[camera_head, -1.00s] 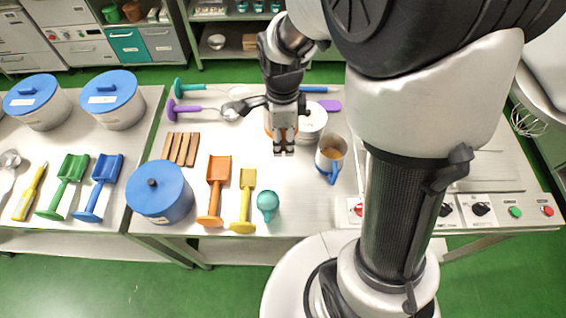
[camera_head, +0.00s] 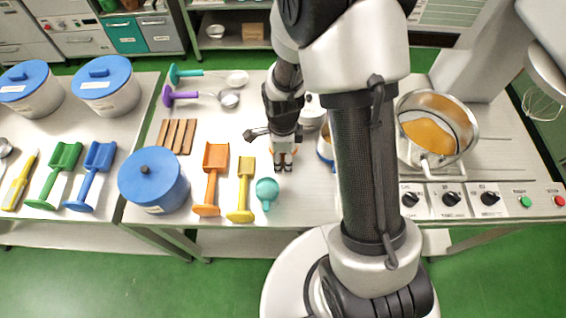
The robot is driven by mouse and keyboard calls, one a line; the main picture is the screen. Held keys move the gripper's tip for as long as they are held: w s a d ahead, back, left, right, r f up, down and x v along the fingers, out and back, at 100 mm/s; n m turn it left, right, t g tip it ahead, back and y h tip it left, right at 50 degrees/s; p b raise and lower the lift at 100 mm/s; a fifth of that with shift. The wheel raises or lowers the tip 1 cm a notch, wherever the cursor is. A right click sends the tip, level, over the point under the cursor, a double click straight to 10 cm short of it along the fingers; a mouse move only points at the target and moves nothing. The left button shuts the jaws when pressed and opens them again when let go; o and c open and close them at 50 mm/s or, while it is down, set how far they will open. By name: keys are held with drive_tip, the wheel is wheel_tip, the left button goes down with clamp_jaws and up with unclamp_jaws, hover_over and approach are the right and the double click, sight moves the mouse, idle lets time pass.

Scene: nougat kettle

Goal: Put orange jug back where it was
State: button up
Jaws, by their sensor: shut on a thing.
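My gripper (camera_head: 282,166) points down over the middle of the table, just above and right of the yellow scoop. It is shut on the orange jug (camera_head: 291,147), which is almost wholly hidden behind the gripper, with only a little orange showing. I cannot tell whether the jug touches the table.
A teal jug (camera_head: 266,192) stands close in front of my gripper. A yellow scoop (camera_head: 244,190), an orange scoop (camera_head: 212,180) and a blue-lidded pot (camera_head: 153,185) are to the left. A blue-handled jug (camera_head: 324,148) and a white pot (camera_head: 312,109) are to the right, partly behind my arm.

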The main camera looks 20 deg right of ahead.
drive_tip(key=shift+f+b, duration=0.35)
drive_tip(key=shift+f, duration=1.3)
drive_tip(key=shift+f, duration=0.25)
drive_tip(key=o, duration=1.3)
drive_tip(key=shift+r, duration=0.15)
